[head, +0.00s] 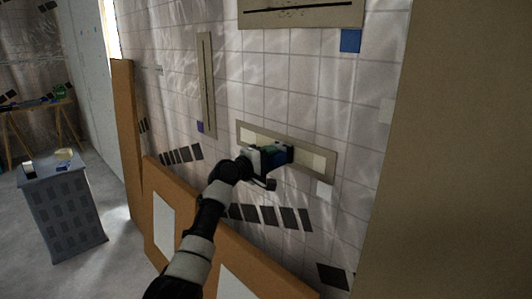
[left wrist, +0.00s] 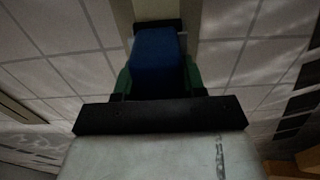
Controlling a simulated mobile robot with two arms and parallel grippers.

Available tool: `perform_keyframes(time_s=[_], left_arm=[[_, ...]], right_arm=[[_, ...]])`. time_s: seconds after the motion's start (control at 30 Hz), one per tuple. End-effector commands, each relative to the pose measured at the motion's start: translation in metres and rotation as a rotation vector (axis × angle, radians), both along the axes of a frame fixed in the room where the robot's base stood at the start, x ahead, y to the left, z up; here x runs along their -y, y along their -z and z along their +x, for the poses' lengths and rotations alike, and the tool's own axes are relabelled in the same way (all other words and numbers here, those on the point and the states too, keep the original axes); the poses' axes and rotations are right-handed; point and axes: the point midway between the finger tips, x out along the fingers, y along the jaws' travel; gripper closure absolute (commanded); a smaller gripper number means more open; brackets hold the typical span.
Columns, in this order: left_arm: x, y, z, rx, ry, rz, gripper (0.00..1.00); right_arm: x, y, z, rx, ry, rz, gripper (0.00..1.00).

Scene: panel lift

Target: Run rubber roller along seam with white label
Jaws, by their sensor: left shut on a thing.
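A horizontal beige panel (head: 317,163) is on the tiled wall, with a white square label (head: 325,188) below its right part. Pale patches show on the panel left and right of my gripper. My left gripper (head: 282,155) is in front of the panel's middle and hides the seam there. It is shut on the roller; the roller's blue body (left wrist: 157,62) sits between green fingers in the left wrist view, with a dark end (left wrist: 157,25) against the beige strip. I cannot tell whether it presses on the seam. My right gripper is out of view.
A vertical panel (head: 206,85) with a purple-blue label (head: 201,127) and an upper panel (head: 300,14) with a blue label (head: 350,41) are on the wall. Brown boards (head: 160,190) lean below. A grey cabinet (head: 65,215) stands left on open floor.

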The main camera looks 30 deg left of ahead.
Motion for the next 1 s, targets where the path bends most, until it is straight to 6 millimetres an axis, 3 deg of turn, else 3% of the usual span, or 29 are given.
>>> perform_keyframes(time_s=[0.4, 0.73, 1.0], left_arm=[[0.030, -0.004, -0.012, 0.001, 0.004, 0.000, 0.79], [0.038, -0.002, -0.015, 0.002, 0.001, -0.001, 0.79], [0.060, -0.004, -0.021, 0.002, 0.002, -0.002, 0.79]], right_arm=[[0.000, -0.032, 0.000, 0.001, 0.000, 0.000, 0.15], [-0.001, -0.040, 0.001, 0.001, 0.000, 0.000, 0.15], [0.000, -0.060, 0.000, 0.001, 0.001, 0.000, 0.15]])
